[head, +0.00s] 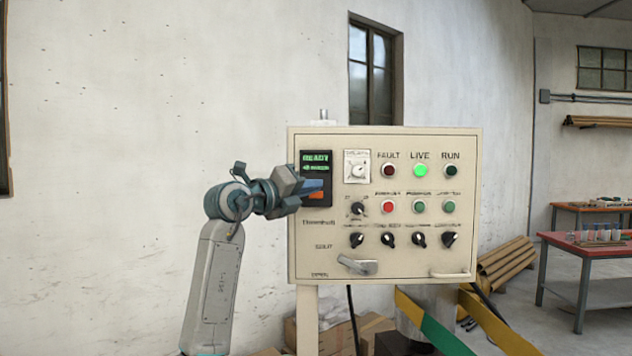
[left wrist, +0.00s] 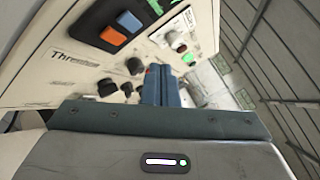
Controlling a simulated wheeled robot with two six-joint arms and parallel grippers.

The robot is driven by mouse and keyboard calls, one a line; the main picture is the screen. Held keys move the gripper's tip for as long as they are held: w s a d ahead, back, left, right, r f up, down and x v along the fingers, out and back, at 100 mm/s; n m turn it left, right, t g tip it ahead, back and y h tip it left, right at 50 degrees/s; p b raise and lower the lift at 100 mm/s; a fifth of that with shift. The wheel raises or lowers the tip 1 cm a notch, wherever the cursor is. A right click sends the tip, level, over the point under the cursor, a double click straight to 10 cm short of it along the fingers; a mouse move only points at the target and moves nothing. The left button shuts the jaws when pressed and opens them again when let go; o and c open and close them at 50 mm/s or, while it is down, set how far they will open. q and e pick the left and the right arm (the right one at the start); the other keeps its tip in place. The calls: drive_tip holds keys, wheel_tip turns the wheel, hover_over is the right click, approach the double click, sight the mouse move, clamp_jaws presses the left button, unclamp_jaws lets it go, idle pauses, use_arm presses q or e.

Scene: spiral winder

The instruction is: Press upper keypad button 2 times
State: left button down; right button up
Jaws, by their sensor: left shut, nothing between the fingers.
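The cream control panel (head: 390,275) has a black keypad unit (head: 317,202) at its upper left, with a green lit READY display. In the left wrist view, the unit's blue upper button (left wrist: 129,21) and orange lower button (left wrist: 112,37) show at the top. My left gripper (head: 314,186) reaches in from the left in front of the unit and partly covers the buttons. Its blue fingers (left wrist: 160,71) are shut together and empty. Whether they touch a button cannot be told. My right gripper is not in view.
Right of the keypad sit a dial (head: 357,167), the green lit LIVE lamp (head: 420,170), a red button (head: 388,207) and several black knobs. A lever handle (head: 357,265) sticks out below. A red-topped table (head: 590,244) stands far right.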

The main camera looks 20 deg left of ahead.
use_arm(q)
drive_tip(key=w, duration=0.2)
drive_tip(key=w+a+p, duration=0.1)
drive_tip(key=w, duration=0.1)
drive_tip(key=shift+a+p, duration=0.15)
drive_tip(key=shift+p, duration=0.15)
drive_tip(key=shift+w, duration=0.1)
idle(1.7)
drive_tip(key=shift+w+a+p, duration=0.1)
drive_tip(key=shift+w+p, duration=0.25)
drive_tip(key=shift+w, duration=0.05)
drive_tip(key=shift+w+a+p, duration=0.1)
drive_tip(key=shift+w+p, duration=0.25)
idle(0.7)
drive_tip(key=shift+s, duration=0.1)
drive_tip(key=shift+s+d, duration=0.2)
drive_tip(key=shift+s, duration=0.45)
